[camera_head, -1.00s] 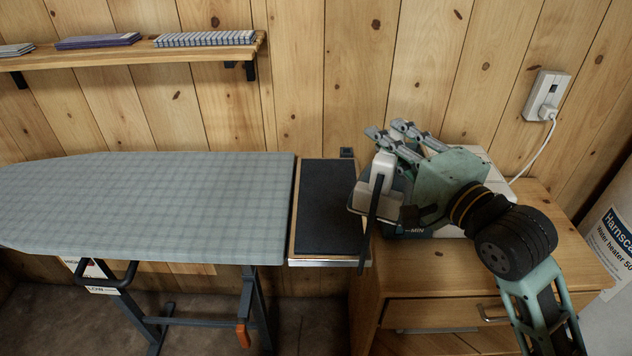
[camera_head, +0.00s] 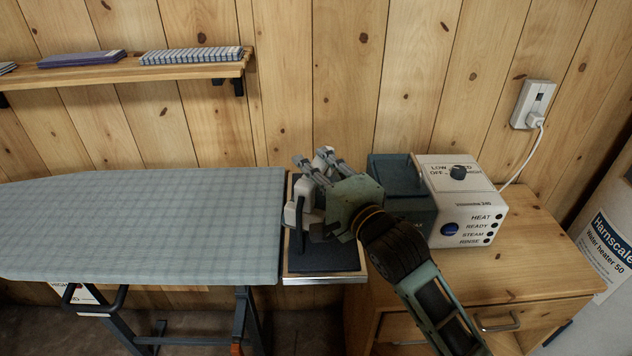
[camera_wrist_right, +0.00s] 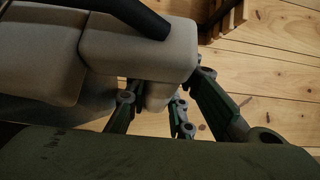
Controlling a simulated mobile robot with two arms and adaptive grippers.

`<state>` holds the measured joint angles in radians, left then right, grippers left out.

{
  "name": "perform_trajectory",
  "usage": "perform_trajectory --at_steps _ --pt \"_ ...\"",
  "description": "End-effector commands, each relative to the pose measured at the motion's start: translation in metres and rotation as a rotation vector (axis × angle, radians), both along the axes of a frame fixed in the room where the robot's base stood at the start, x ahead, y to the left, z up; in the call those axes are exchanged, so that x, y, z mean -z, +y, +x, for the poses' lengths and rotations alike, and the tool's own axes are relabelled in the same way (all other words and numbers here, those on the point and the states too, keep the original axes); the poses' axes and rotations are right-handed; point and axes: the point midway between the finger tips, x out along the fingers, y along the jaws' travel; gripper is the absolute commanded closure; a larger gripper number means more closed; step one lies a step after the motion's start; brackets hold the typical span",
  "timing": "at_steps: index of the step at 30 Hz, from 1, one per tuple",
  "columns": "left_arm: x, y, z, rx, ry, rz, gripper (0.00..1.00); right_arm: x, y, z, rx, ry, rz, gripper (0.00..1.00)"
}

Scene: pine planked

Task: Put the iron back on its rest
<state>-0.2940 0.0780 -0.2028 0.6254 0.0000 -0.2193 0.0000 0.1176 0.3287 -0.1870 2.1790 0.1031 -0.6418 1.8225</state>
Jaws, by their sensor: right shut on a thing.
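The iron (camera_head: 291,214) is pale with a dark handle strip. It is over the dark, wood-framed rest pad (camera_head: 325,262) at the right end of the ironing board. Whether its underside touches the pad I cannot tell. My right gripper (camera_head: 312,160) is shut on the iron, with its arm coming in from the lower right; the gripper hides part of the iron and pad. In the right wrist view the pale iron body (camera_wrist_right: 135,45) fills the upper left, close against the fingers. My left gripper is not in view.
The ironing board (camera_head: 140,225) adjoins the pad on the left. A white steam station (camera_head: 462,205) with a blue-grey top section (camera_head: 398,178) stands on the wooden cabinet (camera_head: 540,255) to the right. A shelf (camera_head: 115,72) hangs behind; a water heater (camera_head: 605,245) is far right.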

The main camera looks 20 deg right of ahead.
Motion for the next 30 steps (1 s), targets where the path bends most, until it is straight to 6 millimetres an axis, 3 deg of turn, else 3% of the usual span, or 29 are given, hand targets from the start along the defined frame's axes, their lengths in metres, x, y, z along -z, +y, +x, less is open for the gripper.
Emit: perform_trajectory --at_steps 7,20,21,26,30 --pt "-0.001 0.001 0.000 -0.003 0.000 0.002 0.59 0.030 0.000 -0.001 0.000 -0.002 -0.003 1.00" --pt "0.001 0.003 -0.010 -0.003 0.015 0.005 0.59 0.036 -0.001 -0.001 0.000 -0.003 -0.001 1.00" --pt "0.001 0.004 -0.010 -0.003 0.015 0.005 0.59 0.039 -0.001 -0.001 0.000 0.006 -0.002 0.76" --pt "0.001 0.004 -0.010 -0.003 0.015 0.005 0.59 0.039 -0.001 -0.001 0.000 0.006 -0.002 0.62" --pt "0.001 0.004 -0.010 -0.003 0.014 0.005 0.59 0.039 -0.001 -0.001 0.000 0.005 -0.002 0.60"
